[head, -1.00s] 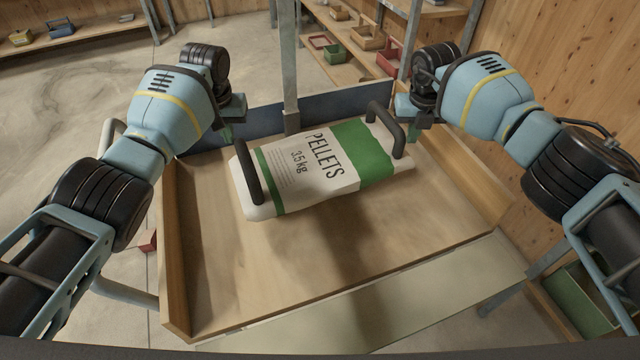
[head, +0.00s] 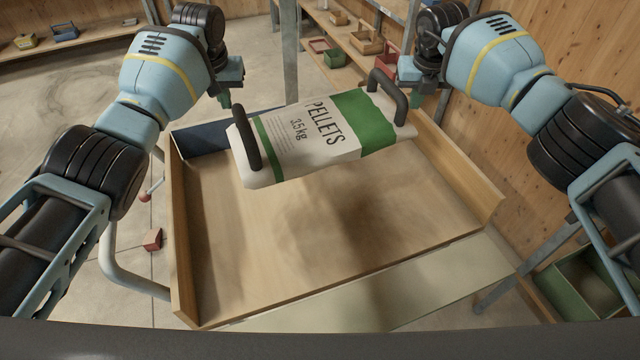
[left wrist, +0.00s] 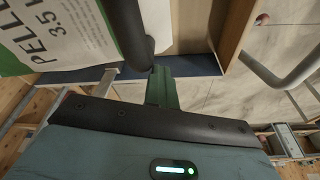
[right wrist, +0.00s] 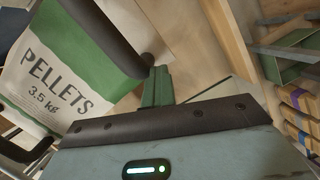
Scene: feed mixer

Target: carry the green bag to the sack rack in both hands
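The green bag (head: 330,138) is white with green bands, printed "PELLETS 3.5 kg", with a dark handle at each end. It hangs slightly tilted above a wooden tray, with a shadow below it. My left gripper (head: 226,97) is at the left handle (head: 246,150); its green fingers (left wrist: 162,88) meet the handle in the left wrist view. My right gripper (head: 408,88) is at the right handle (head: 388,97); its green fingers (right wrist: 156,86) are against it in the right wrist view. Both appear shut on the handles, partly hidden. I cannot identify the sack rack for certain.
The wooden tray (head: 300,270) under the bag has raised side walls and is empty. A metal post (head: 290,50) stands behind it. Shelves with small bins (head: 335,55) are at the back, and a green crate (head: 580,295) is at the lower right. A red block (head: 152,239) lies left.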

